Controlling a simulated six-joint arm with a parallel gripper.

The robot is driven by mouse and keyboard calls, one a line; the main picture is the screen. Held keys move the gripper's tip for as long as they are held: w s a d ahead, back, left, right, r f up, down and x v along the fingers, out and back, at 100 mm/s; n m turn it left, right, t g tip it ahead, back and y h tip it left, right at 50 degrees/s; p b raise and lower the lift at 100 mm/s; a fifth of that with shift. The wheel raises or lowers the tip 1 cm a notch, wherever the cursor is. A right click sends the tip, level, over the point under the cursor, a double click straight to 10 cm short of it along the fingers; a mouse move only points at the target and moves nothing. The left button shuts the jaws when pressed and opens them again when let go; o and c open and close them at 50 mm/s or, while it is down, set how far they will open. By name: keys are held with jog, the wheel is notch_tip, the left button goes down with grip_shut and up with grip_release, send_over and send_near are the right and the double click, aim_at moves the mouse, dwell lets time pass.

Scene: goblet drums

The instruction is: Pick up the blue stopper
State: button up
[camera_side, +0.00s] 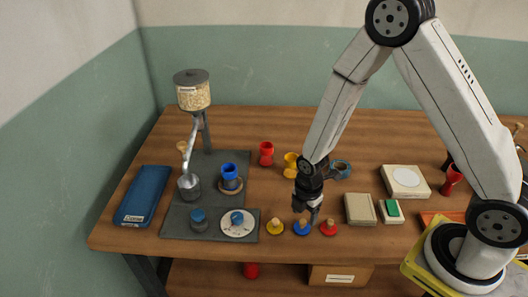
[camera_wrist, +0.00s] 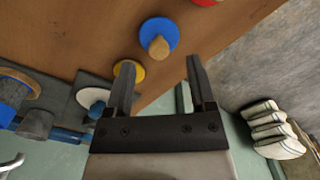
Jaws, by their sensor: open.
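The blue stopper (camera_side: 302,229) lies on the wooden table near its front edge, between a yellow stopper (camera_side: 275,227) and a red stopper (camera_side: 329,229). In the wrist view the blue stopper (camera_wrist: 169,27) is a blue disc with a light wooden knob. My gripper (camera_side: 313,214) hangs above the stoppers, close over the blue and red ones. In the wrist view my gripper (camera_wrist: 160,63) has its two fingers spread, with nothing between them. The blue stopper shows just beyond the fingertips, roughly in line with the gap. The yellow stopper (camera_wrist: 129,71) is partly hidden behind one finger.
A grey board (camera_side: 176,220) with a grain hopper (camera_side: 192,92) and a blue goblet (camera_side: 229,176) stands at left. Red (camera_side: 266,153) and yellow (camera_side: 290,164) goblets and a blue-grey mug (camera_side: 342,169) stand behind my gripper. A beige box (camera_side: 360,209) is to its right.

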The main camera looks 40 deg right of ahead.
aim_at(303, 221)
jog(key=shift+f, duration=1.95)
grip_shut()
